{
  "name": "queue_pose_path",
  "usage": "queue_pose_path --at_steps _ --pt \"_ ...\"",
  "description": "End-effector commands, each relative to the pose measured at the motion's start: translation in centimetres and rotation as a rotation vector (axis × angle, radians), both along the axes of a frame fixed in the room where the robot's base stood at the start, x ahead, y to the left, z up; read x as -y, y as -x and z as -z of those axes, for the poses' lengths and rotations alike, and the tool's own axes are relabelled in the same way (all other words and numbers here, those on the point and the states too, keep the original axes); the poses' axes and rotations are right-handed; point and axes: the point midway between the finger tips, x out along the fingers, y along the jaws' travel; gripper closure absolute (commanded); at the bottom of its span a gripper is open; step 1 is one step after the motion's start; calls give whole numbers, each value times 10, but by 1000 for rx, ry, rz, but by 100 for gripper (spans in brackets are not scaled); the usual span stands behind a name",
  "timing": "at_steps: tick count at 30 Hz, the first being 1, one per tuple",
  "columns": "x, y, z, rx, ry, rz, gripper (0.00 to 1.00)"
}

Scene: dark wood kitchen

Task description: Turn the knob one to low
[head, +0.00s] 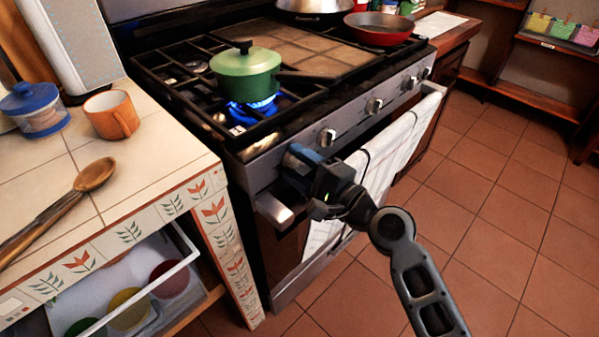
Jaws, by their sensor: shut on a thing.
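My gripper (291,168) is at the left end of the stove's front panel (262,166), shut on a knob there. The gripper hides that knob, so its angle cannot be read. A blue flame (252,106) burns on the front left burner under a green lidded pot (246,74). The other knobs run along the panel to the right; the nearest visible one (327,137) is just right of my gripper.
A white towel (385,155) hangs on the oven handle (275,210) below the panel. A tiled counter (150,165) with an orange mug (111,115) stands left of the stove. A red pan (380,28) sits at the stove's right. Tiled floor (500,230) is clear on the right.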

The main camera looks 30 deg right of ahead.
Motion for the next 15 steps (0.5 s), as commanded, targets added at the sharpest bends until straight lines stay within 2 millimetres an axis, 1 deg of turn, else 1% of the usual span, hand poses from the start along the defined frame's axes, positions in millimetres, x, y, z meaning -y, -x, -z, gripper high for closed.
queue_pose_path --at_steps 1,15 --pt "-1 0 5 14 44 -1 81" --pt "-1 1 11 151 467 -2 81"
